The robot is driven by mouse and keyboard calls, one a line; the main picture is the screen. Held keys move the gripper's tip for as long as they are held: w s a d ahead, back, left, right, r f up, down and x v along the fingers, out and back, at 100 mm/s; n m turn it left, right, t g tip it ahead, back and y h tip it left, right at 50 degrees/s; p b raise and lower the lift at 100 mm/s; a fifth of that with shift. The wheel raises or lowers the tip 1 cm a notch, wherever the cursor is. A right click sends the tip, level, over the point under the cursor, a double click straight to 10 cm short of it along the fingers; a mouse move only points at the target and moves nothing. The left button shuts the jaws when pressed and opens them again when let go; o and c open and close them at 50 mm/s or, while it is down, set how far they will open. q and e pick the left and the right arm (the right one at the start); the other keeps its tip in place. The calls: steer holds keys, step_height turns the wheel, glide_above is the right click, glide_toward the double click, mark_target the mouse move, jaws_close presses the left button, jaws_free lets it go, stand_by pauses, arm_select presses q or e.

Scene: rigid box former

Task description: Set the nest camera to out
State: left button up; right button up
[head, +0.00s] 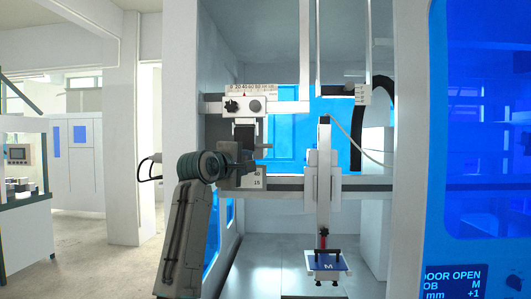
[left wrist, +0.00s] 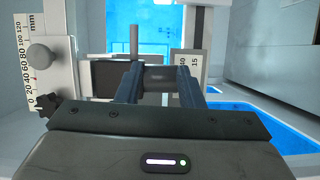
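A dark box with a short black barrel (left wrist: 158,78), which looks like the nest camera, sits on the grey carriage in the left wrist view. In the head view a dark part (head: 244,133) shows on the carriage (head: 245,106), partly behind my arm. My left gripper (left wrist: 160,72) is at it, its two fingers apart with the barrel showing between them. I cannot tell whether they touch it. In the head view the left gripper (head: 243,155) is seen from behind, its fingertips unclear. A plate marked 40 and 15 (left wrist: 187,64) is just right of the fingers. My right gripper is not in view.
A millimetre scale (head: 252,87) with a red pointer tops the carriage; black knobs (head: 231,106) sit below it. A vertical post (head: 324,190) hangs over a blue plate marked M (head: 328,263). A blue panel at right displays DOOR OPEN (head: 453,277). A rail crosses behind my gripper.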

mark_target(266, 145)
arm_select(q)
steer(key=shift+h, duration=0.3)
steer(key=shift+w+d+r+p, duration=0.75)
steer(key=shift+w+p, duration=0.45)
steer(key=shift+w, duration=0.4)
steer(key=shift+w+d+r+p, duration=0.6)
steer(key=shift+w+d+p, duration=0.25)
steer(key=shift+w+p, duration=0.55)
steer(key=shift+w+d+r+p, duration=0.75)
steer(key=shift+w+p, duration=0.3)
steer(key=shift+w, duration=0.7)
jaws_close()
